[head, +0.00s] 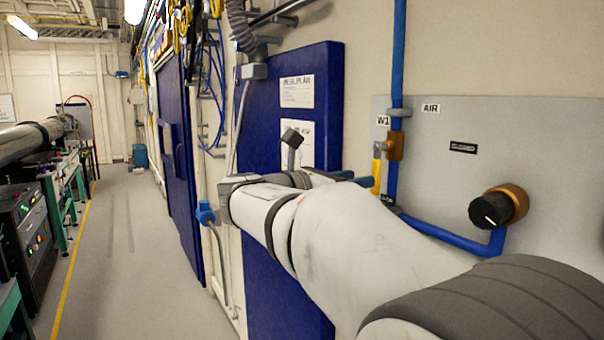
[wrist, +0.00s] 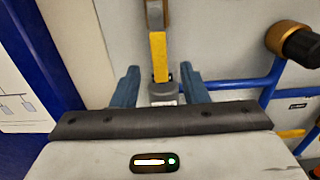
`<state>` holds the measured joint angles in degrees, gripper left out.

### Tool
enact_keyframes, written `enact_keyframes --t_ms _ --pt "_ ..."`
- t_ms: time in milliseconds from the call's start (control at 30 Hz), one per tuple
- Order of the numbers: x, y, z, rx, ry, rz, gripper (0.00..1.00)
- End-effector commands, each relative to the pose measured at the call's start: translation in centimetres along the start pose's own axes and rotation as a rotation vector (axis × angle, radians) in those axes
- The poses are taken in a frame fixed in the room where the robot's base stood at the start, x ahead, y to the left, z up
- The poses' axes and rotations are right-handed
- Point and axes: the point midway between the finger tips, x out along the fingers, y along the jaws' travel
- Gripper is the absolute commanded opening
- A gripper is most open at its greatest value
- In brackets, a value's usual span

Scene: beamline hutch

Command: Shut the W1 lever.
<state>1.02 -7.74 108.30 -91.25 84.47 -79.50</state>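The W1 lever is a yellow handle (head: 376,172) hanging down from a bronze valve body (head: 395,146) on a vertical blue pipe, beside the W1 label (head: 383,120). It lies roughly parallel to that pipe. In the wrist view the yellow lever (wrist: 159,57) points down towards my gripper. My gripper (wrist: 160,70) is open, with one blue finger on each side of the lever and a visible gap on both sides. I cannot tell how deep the lever sits between the fingers. In the head view my arm partly hides the gripper (head: 364,181).
A dark blue door (head: 262,110) stands left. The floor aisle (head: 135,240) is clear.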

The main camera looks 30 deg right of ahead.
Motion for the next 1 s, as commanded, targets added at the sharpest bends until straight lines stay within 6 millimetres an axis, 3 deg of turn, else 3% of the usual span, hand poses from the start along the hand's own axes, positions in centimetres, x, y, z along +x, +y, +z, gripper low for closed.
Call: enact_keyframes --t_ms 400,800,1000 --pt "5.9 -0.1 0.0 0.001 0.003 -0.003 0.4" --pt "6.6 -0.1 -0.1 0.002 0.003 -0.001 0.4" --pt "6.6 -0.1 -0.1 0.002 0.004 -0.001 0.24"
